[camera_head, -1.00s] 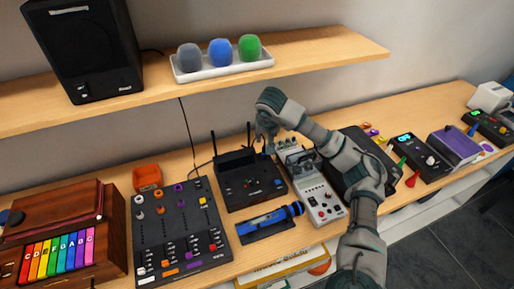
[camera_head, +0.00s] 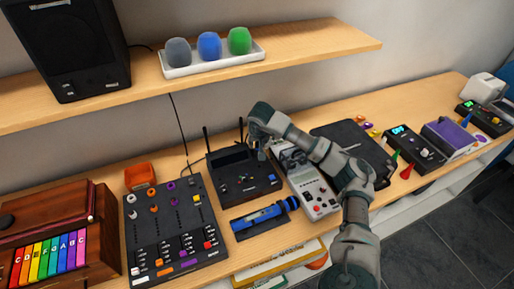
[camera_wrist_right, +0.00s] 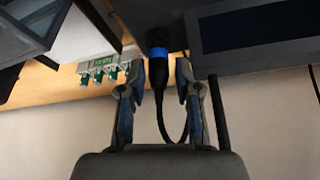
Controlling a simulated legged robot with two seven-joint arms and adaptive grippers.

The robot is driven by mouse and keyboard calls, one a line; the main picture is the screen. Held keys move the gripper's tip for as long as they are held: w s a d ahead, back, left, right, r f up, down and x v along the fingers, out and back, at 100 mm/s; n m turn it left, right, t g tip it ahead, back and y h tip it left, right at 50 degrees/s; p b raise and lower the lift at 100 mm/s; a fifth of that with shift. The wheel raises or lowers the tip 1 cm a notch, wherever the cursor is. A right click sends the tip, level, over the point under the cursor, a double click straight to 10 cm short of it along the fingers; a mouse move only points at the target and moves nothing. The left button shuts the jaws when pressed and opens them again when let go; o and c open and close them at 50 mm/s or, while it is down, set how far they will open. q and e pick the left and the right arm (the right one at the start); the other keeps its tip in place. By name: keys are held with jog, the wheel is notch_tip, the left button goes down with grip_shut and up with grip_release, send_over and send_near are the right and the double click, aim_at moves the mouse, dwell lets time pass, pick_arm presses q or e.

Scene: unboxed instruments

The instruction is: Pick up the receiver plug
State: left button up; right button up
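The receiver (camera_head: 243,185) is a black box with two upright antennas, standing on the lower bench. In the right wrist view its dark body (camera_wrist_right: 250,30) fills the upper right. The receiver plug (camera_wrist_right: 157,65) is black with a blue ring, its cable curving away from it; its upper end meets the receiver's body. My right gripper (camera_wrist_right: 156,84) is open, with one finger on each side of the plug and visible gaps between. In the head view my right gripper (camera_head: 257,147) is behind the receiver's right side, and the plug cannot be made out there. My left gripper is not in view.
A grey-white instrument (camera_head: 313,192) stands right of the receiver, and a black mixer (camera_head: 172,225) stands left. A blue microphone (camera_head: 262,217) lies in front. The wooden shelf (camera_head: 310,42) overhangs behind. A green-and-white connector strip (camera_wrist_right: 100,68) shows beside the left finger.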

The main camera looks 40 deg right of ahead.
jog(key=shift+d, duration=0.2)
grip_shut()
jog(key=shift+a, duration=0.1)
jog(key=shift+r, duration=0.1)
